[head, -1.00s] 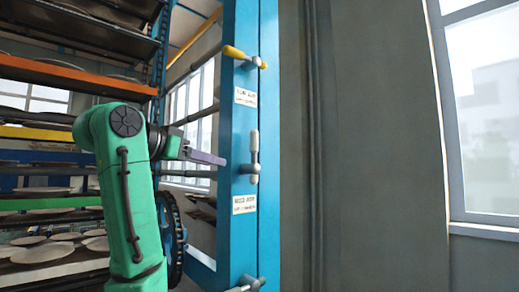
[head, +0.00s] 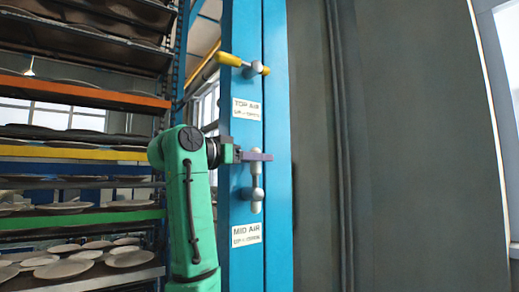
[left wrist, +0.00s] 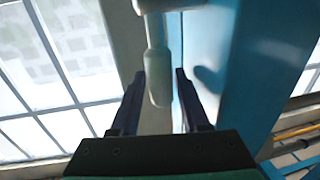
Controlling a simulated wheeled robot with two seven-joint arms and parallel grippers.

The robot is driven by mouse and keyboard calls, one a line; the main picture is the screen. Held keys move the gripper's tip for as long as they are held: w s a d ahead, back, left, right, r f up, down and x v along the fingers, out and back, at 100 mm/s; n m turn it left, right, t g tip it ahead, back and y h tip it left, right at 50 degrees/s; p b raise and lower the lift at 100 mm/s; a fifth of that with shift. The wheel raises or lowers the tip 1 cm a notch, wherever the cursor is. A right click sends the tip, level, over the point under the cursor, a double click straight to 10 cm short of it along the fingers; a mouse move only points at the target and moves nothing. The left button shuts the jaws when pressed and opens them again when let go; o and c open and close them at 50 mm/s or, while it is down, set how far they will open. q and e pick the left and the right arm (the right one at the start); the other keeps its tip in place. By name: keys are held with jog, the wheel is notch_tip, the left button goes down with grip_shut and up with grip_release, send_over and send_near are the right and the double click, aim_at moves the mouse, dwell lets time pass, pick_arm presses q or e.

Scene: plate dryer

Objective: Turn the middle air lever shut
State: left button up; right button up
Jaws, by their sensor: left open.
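The middle air lever (head: 257,196) is a light grey handle on the blue post (head: 240,272). It stands upright, above the sign (head: 246,235) reading "MID AIR" and, it seems, "UP = OPEN". My left gripper (head: 262,156) is at the lever's upper end, with its purple-grey fingers partly covering it. In the left wrist view, the lever's rounded end (left wrist: 159,85) lies between the two open, dark fingers of my left gripper (left wrist: 156,88). Gaps show on both sides of it. My right gripper is out of view.
The top air lever (head: 233,60), with yellow ends, lies nearly level above, over the "TOP AIR" sign (head: 247,108). Racks with several plates (head: 130,258) stand to the left. A grey wall (head: 420,180) is on the right.

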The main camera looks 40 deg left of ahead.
pick_arm(q)
jog(key=shift+w, duration=0.3)
jog(key=shift+s+a+r, duration=0.15)
jog(key=shift+s+r, duration=0.05)
jog(key=shift+s, duration=0.55)
jog(key=shift+c, duration=0.3)
grip_shut()
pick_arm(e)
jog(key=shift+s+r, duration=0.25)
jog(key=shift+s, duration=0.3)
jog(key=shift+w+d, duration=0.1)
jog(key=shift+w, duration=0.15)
